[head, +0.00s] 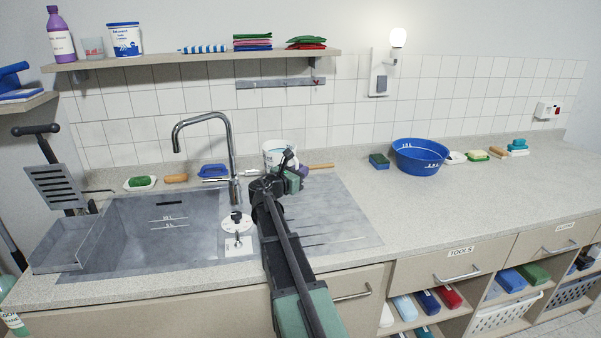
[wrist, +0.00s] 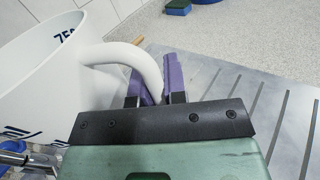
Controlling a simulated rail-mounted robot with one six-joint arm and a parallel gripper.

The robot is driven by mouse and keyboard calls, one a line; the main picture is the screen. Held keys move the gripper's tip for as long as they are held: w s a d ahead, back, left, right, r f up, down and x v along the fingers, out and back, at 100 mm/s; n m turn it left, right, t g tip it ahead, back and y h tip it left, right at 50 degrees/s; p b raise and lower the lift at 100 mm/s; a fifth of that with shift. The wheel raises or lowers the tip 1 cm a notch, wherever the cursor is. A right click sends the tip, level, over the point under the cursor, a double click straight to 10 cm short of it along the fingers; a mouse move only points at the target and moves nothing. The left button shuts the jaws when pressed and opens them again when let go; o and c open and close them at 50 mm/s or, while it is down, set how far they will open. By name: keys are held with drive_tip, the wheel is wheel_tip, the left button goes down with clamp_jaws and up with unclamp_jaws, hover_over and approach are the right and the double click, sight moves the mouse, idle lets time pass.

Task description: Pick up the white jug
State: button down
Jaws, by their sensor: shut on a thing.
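The white jug (head: 271,150) stands at the back of the counter, right of the tap, partly hidden behind my arm in the head view. In the wrist view the jug (wrist: 38,80) fills the left side, with dark blue markings and a thick white handle (wrist: 128,56). My gripper (head: 296,170) is at the right side of the jug. In the wrist view the purple fingers of my gripper (wrist: 158,82) are closed on the handle. Whether the jug touches the surface below cannot be told.
The sink (head: 150,225) and tap (head: 205,125) are to the left. A ribbed steel drainer (head: 335,215) lies under my arm. A blue basin (head: 420,157) and a blue-green sponge (head: 379,161) stand to the right. A shelf (head: 200,57) hangs above. The right-hand counter front is clear.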

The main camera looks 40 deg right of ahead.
wheel_tip(320, 180, up, 12)
drive_tip(key=p, duration=1)
drive_tip(key=shift+p, duration=0.3)
drive_tip(key=shift+d, duration=0.1)
